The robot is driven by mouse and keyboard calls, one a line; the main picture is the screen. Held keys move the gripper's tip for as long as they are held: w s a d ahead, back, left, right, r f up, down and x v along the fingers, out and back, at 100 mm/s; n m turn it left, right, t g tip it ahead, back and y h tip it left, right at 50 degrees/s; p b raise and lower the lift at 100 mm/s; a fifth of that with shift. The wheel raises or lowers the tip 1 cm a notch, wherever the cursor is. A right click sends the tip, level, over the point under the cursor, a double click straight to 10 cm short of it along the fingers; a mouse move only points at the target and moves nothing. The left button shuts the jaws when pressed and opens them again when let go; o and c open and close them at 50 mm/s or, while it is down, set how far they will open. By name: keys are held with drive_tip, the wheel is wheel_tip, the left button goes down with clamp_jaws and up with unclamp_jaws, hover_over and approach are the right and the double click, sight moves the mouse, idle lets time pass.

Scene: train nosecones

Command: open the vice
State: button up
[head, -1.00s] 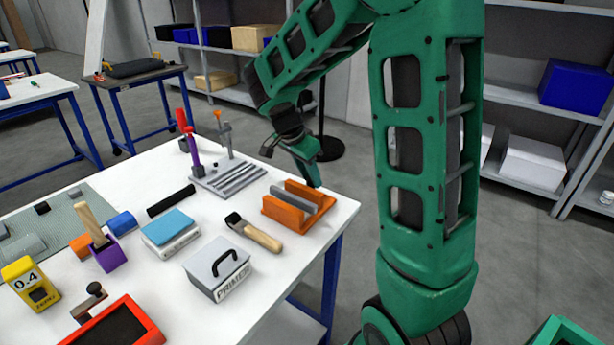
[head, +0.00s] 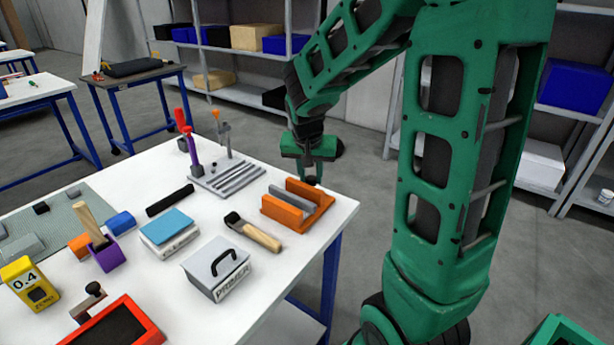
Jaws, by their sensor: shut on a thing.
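The vice (head: 309,195) is an orange block with two upright walls and a grey bar between them. It sits near the right back corner of the white table. My gripper (head: 309,174) points down just behind the vice's rear wall, its green hand above the table edge. It is shut on a small dark part at the back of the vice, which looks like its handle. The fingertips and this part are small and partly hidden, so the exact grip is hard to see.
A wooden-handled brush (head: 254,233) and a grey primer box (head: 217,268) lie in front of the vice. A grey slotted rack (head: 228,176) with upright tools stands to its left. The white table (head: 305,248) is bare at the right front.

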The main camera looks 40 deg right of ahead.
drive_tip(key=n, duration=0.3)
drive_tip(key=shift+t+y, duration=0.4)
drive_tip(key=shift+s+a+f, duration=0.1)
drive_tip(key=shift+s+f, duration=0.05)
idle(0.8)
drive_tip(key=o, duration=1)
drive_tip(key=shift+r, duration=0.2)
drive_tip(key=shift+a+r, duration=0.1)
drive_tip(key=shift+r, duration=0.25)
drive_tip(key=v, duration=0.9)
drive_tip(key=shift+s+r, duration=0.2)
drive_tip(key=shift+r, duration=0.2)
